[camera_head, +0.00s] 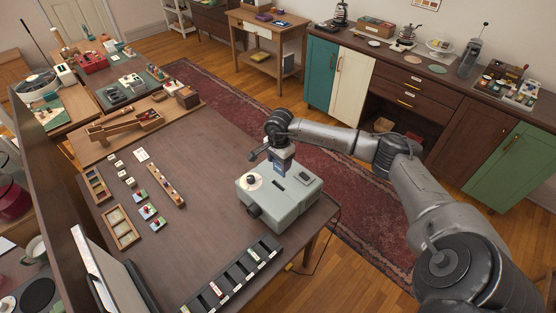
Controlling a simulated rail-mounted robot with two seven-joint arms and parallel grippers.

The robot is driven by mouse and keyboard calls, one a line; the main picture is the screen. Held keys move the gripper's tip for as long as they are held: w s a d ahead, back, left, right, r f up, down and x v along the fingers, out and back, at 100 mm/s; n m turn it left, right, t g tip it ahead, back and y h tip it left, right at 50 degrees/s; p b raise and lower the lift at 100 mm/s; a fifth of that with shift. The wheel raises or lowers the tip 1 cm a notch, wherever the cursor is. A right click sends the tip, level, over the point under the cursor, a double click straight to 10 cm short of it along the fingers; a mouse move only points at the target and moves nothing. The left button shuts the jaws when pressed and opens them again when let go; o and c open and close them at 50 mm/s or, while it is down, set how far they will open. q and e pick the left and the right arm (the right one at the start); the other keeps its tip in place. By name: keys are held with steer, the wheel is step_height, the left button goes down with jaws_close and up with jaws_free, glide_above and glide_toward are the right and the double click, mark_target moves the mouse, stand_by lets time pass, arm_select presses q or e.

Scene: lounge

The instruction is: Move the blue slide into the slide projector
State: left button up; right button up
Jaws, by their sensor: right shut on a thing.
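The slide projector (290,208) is a pale grey box near the right edge of the brown table. It has a round dial on top, dark slots in its top face and a dark lens on its front left. My right gripper (284,168) points down just above the projector's top. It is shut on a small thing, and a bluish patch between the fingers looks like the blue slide. The slide is mostly hidden by the fingers, and I cannot tell whether it touches the projector. My left gripper is out of view.
A dark slotted rack (237,273) with several slides lies at the table's front. Small slide cards (152,211), a wooden strip (165,185) and wooden trays (121,227) lie left. A white screen (105,270) stands at front left. The table between is clear.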

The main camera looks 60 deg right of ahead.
mark_target(279, 172)
steer(key=shift+f, duration=0.5)
steer(key=shift+f+b, duration=1.25)
steer(key=shift+f, duration=0.45)
steer(key=shift+f+b, duration=0.45)
steer(key=shift+f, duration=0.35)
steer(key=shift+f+b, duration=0.2)
steer(key=shift+b, duration=0.1)
steer(key=shift+f, duration=0.15)
steer(key=shift+f+b, duration=0.7)
steer(key=shift+f+b, duration=0.6)
steer(key=shift+f, duration=0.2)
